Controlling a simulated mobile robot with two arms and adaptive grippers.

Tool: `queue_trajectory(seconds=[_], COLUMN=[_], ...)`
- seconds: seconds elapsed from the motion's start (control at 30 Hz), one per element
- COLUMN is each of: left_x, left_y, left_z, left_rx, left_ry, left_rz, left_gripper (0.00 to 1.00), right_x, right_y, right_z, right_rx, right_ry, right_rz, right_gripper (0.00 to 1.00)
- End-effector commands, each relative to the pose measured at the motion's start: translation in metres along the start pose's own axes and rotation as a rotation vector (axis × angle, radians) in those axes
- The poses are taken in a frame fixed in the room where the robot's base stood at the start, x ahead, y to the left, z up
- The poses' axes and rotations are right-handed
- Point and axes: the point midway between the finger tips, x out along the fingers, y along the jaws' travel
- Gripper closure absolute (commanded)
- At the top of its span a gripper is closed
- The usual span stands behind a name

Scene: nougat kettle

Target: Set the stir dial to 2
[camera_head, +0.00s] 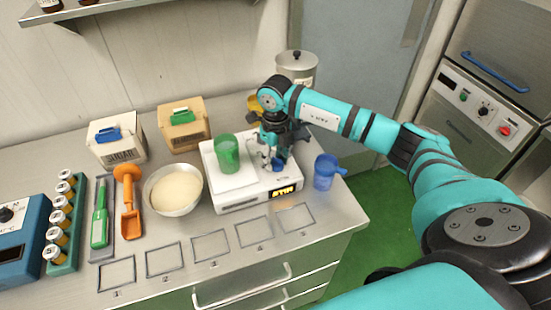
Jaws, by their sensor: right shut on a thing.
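My right gripper (276,160) reaches down over the white scale (238,208) and is shut on a small blue thing (278,165), partly hidden by the fingers. I cannot tell what that thing is. No dial is clearly labelled as the stir dial in this view. Black and red knobs show on the panel of the oven-like unit (484,109) at the right. My left gripper is not in view.
A green jug (227,153) stands on the scale, left of the gripper. A blue jug (325,172) stands close to the right. Marked squares along the counter front are empty.

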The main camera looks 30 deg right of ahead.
Motion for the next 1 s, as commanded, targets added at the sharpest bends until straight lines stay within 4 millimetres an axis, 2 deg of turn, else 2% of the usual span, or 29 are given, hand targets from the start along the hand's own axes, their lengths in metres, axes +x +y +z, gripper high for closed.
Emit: queue_trajectory(seconds=[0.23, 0.27, 0.4, 0.67, 0.77, 0.87, 1.0], left_x=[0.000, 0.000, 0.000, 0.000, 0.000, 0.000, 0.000], left_y=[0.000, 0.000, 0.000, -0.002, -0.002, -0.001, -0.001], left_z=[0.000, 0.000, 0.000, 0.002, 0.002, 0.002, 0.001], left_rx=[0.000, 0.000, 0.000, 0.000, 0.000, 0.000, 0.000], left_ry=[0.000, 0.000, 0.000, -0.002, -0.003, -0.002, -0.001], left_rz=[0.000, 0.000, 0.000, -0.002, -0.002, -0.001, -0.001], left_gripper=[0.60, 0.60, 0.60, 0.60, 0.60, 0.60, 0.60], right_x=[-0.002, -0.002, -0.001, -0.001, -0.007, -0.021, -0.051], right_y=[-0.001, -0.001, -0.001, 0.000, 0.000, -0.001, -0.001], right_z=[0.001, 0.001, 0.001, 0.000, 0.001, 0.001, 0.001], right_rx=[0.000, 0.000, 0.000, -0.001, -0.001, -0.002, -0.002], right_ry=[-0.004, -0.004, -0.003, -0.002, -0.004, -0.005, -0.007], right_rz=[-0.001, -0.001, -0.001, 0.000, 0.000, 0.000, -0.001], right_gripper=[0.96, 0.62, 0.44, 0.44, 0.44, 0.44, 0.44])
